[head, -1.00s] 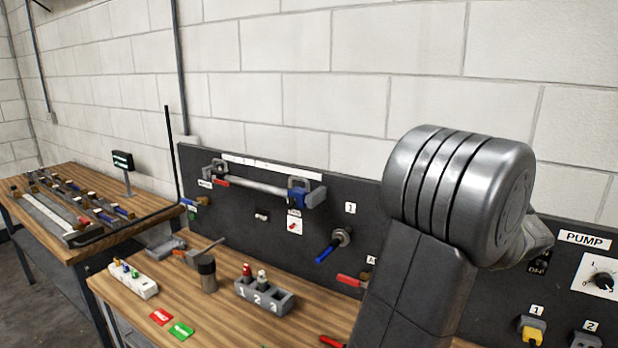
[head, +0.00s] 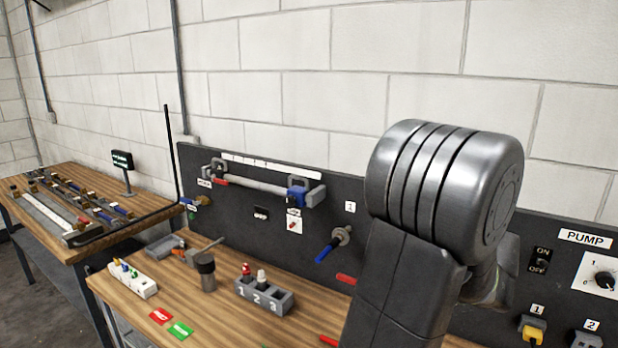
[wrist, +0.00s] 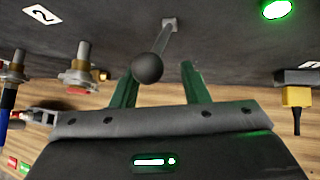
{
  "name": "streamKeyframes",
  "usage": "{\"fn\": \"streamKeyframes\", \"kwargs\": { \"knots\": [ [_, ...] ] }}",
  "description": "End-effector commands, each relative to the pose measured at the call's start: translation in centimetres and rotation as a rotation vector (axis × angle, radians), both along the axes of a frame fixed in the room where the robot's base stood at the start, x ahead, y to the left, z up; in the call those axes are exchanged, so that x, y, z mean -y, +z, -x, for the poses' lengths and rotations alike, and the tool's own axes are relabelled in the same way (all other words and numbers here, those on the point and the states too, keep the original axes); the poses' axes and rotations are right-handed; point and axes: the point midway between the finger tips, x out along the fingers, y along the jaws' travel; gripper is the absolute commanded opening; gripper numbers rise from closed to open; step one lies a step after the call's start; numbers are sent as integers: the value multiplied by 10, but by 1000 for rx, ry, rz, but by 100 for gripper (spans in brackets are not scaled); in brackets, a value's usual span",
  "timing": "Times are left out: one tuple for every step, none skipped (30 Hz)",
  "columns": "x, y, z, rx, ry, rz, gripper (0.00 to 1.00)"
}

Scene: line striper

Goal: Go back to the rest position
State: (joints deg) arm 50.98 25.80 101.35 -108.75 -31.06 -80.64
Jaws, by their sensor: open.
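My gripper (wrist: 159,72) shows in the wrist view as two green fingers standing apart. A lever with a dark ball knob (wrist: 148,68) rises from the dark panel and appears in the gap between the fingers, nearer the left one. I cannot tell whether the fingers touch it, but they are not closed on it. In the head view my arm covers the right middle of the bench, and my gripper is hidden behind it.
The dark panel (head: 262,226) stands along the back of the wooden bench (head: 222,318), with a pump switch (head: 604,279) at right. On the bench are a numbered block (head: 264,295), a white strip (head: 134,279) and a dark cylinder (head: 207,272). Another table (head: 150,206) stands left.

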Motion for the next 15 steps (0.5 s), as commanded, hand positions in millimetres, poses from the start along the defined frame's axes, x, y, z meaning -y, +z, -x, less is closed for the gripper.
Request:
{"fn": "streamKeyframes", "kwargs": {
  "knots": [
    [-1, -2, 0, 10, 1, 3, 41],
    [-1, -3, 0, 15, 1, 7, 41],
    [-1, -3, 0, 23, 1, 12, 41],
    [-1, -4, 0, 30, 0, 16, 41],
    [-1, -4, 0, 35, 0, 20, 41],
    [-1, -5, 0, 43, 0, 25, 41],
    [-1, -6, -1, 50, 1, 28, 41],
    [-1, -6, -1, 56, 1, 32, 41],
    [-1, -7, -1, 64, 2, 37, 41],
    [-1, -7, -1, 70, 1, 41, 41],
    [-1, -8, 0, 76, 0, 44, 41],
    [0, -9, -1, 86, 0, 50, 41],
    [0, -9, -1, 93, 1, 55, 41],
    [0, -10, -1, 99, 1, 59, 41],
    [-1, -11, -1, 108, 1, 64, 41]
  ]
}}
